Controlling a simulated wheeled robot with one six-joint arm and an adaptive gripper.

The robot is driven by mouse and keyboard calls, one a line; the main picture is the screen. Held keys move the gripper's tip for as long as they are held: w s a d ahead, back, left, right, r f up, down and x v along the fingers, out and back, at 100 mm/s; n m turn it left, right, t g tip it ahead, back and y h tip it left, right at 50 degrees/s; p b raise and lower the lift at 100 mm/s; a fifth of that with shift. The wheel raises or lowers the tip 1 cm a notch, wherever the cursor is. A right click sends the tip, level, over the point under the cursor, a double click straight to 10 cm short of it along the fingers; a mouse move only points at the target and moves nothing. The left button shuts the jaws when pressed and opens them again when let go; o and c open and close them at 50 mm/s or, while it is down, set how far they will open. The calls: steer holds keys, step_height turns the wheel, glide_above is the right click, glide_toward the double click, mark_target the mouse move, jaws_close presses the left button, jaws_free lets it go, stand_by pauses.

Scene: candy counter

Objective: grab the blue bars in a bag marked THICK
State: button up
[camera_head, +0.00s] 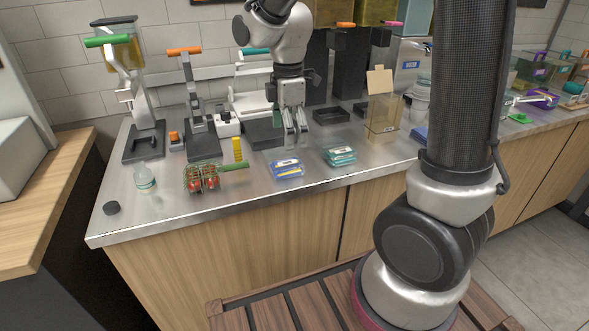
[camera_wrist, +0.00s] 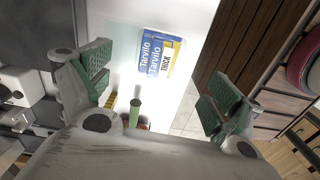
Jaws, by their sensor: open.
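A bag of blue bars (camera_head: 287,169) lies on the steel counter near its front edge. In the wrist view the blue bag (camera_wrist: 154,58) shows the word "Tarvilo" twice and a yellow strip; the small dark lettering on the strip is too small to read surely. A second, teal bag (camera_head: 340,156) lies to its right in the head view. My gripper (camera_head: 297,143) points down above the counter, just behind the blue bag. In the wrist view its two green-padded fingers (camera_wrist: 160,92) are wide apart and empty, with the bag beyond them, untouched.
Left of the bag lies a wire tool with red pieces and a green handle (camera_head: 233,166). A bottle (camera_head: 145,179) and a dark puck (camera_head: 111,208) stand further left. The counter's front strip is mostly clear.

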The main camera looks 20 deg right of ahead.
mark_target(286, 161)
steer(key=shift+n, duration=0.3)
steer(key=shift+f, duration=0.35)
steer(key=f, duration=0.4)
steer(key=a+f, duration=0.1)
steer(key=f, duration=0.2)
steer(key=shift+f, duration=0.1)
steer(key=c, duration=1)
